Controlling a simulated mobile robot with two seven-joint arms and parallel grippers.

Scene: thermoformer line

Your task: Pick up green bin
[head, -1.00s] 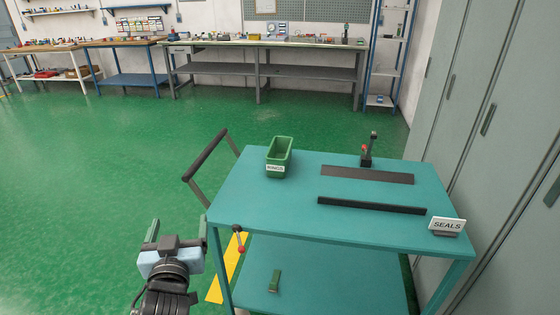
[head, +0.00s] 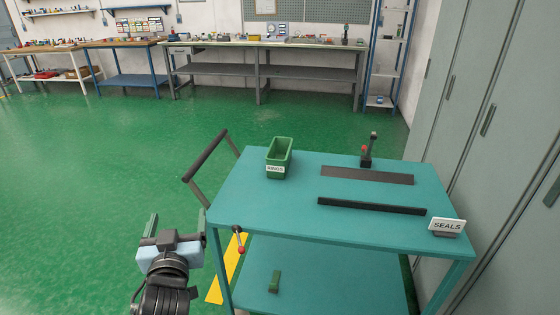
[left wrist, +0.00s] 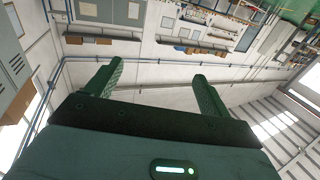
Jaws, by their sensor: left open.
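The green bin (head: 279,158) stands upright on the top shelf of a teal cart (head: 262,222), near its far left corner. A white label reading "RINGS" is on its near face, and its open top looks empty. My left gripper (head: 177,226) is to the left of the cart, nearer to me than the bin and well apart from it. Its two fingers are spread and nothing is between them; they also show apart in the left wrist view (left wrist: 155,85). The bin does not show in the left wrist view. My right gripper is not in view.
On the cart top lie a dark flat plate (head: 367,175), a black bar (head: 371,206), a small clamp-like device (head: 368,152) and a "SEALS" sign (head: 447,226). The cart's handle (head: 205,156) sticks out left. Grey cabinets (head: 500,120) stand right. The green floor at left is clear.

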